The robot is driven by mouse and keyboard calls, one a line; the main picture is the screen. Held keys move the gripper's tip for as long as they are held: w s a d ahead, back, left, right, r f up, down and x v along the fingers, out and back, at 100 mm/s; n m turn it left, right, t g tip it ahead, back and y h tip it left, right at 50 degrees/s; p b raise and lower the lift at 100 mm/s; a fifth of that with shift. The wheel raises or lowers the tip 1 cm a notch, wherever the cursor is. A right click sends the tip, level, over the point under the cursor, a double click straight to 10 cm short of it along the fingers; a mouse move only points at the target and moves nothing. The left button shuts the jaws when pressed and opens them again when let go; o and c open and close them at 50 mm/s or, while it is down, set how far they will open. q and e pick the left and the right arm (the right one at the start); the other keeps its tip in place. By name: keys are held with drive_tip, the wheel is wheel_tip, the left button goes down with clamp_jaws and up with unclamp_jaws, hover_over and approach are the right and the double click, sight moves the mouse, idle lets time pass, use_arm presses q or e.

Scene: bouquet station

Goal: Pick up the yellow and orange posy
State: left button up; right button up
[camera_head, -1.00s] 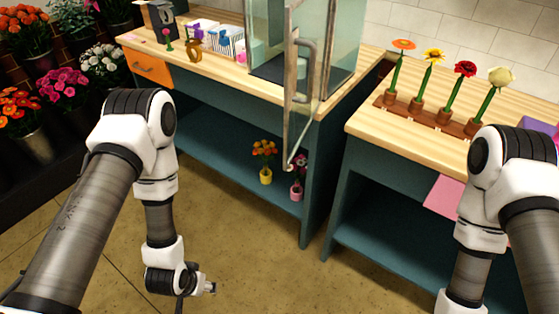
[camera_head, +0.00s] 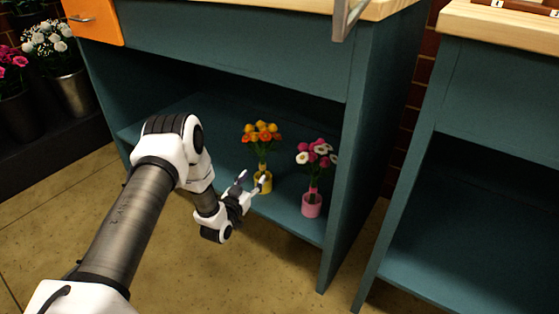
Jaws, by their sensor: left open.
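The yellow and orange posy (camera_head: 262,134) stands upright in a small yellow pot (camera_head: 263,185) on the lower shelf of the teal bench. My left gripper (camera_head: 252,180) is open, in front of the posy at pot and stem height. Its fingers point toward the posy, and one fingertip overlaps the pot in the picture. I cannot tell whether it touches. Nothing shows held between the fingers. My right gripper is out of the picture.
A pink and white posy in a pink pot (camera_head: 312,205) stands close to the right on the same shelf (camera_head: 225,150). The bench's side panel (camera_head: 350,170) is right of it. The worktop overhangs above. Flower buckets (camera_head: 72,90) stand at the far left.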

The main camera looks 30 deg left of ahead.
sight(261, 166)
use_arm(q)
drive_tip(key=w+b, duration=0.1)
drive_tip(key=w, duration=0.1)
drive_tip(key=w+b, duration=0.2)
drive_tip(key=w, duration=0.1)
drive_tip(key=w+b, duration=0.1)
drive_tip(key=w, duration=0.1)
drive_tip(key=shift+w+a+r+b, duration=0.15)
drive_tip(key=shift+a+r+b, duration=0.05)
drive_tip(key=shift+a+b, duration=0.2)
drive_tip(key=shift+w+r, duration=0.1)
drive_tip(key=shift+w, duration=0.05)
drive_tip(key=shift+r, duration=0.1)
drive_tip(key=shift+c, duration=0.8)
clamp_jaws()
